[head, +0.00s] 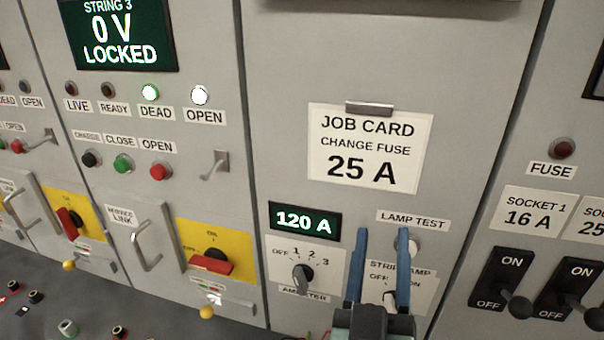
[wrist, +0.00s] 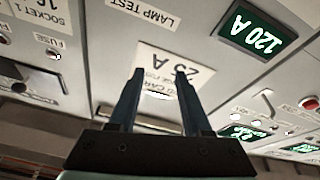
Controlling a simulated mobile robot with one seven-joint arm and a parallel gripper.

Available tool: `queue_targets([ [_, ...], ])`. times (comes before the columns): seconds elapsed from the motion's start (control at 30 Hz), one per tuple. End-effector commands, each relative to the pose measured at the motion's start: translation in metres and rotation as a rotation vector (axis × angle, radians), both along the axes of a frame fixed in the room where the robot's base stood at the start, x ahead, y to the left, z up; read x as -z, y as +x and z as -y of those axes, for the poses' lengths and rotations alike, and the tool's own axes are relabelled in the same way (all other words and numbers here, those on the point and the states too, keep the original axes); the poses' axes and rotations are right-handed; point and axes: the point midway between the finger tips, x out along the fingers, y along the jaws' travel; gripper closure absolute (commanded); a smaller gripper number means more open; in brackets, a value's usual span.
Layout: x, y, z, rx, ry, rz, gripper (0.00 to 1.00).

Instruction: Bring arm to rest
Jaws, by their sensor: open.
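My gripper (head: 381,250) is raised in front of the grey cabinet panel, its two blue fingers upright, apart and empty. In the head view the fingers stand in front of the strip lamp switch label (head: 421,293) and partly hide it. In the wrist view my gripper (wrist: 157,80) shows both dark fingers apart with nothing between them. Beyond them is the job card (wrist: 180,62), upside down in that view. In the head view the job card (head: 368,150) reads "CHANGE FUSE 25 A".
The ammeter display (head: 305,220) reads 120 A, with its selector knob (head: 302,275) below. The String 3 screen (head: 118,32) reads 0 V LOCKED. A red handle (head: 211,265) sits on a yellow plate. Black socket switches (head: 502,281) project at the right. Small parts lie at the lower left.

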Motion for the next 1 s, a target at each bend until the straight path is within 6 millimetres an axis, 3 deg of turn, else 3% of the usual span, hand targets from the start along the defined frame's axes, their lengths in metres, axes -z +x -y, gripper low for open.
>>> queue_targets([
  [0.03, -0.044, 0.004, -0.01, -0.032, 0.025, 0.077, 0.51],
  [0.2, -0.164, -0.007, -0.044, -0.157, 0.11, 0.277, 0.51],
  [0.3, -0.223, -0.027, -0.064, -0.242, 0.144, 0.375, 0.51],
  [0.4, -0.265, -0.049, -0.081, -0.315, 0.166, 0.449, 0.51],
  [0.5, -0.291, -0.066, -0.092, -0.365, 0.176, 0.495, 0.51],
  [0.6, -0.303, -0.075, -0.098, -0.392, 0.181, 0.517, 0.51],
  [1.0, -0.306, -0.077, -0.099, -0.398, 0.182, 0.522, 0.51],
])
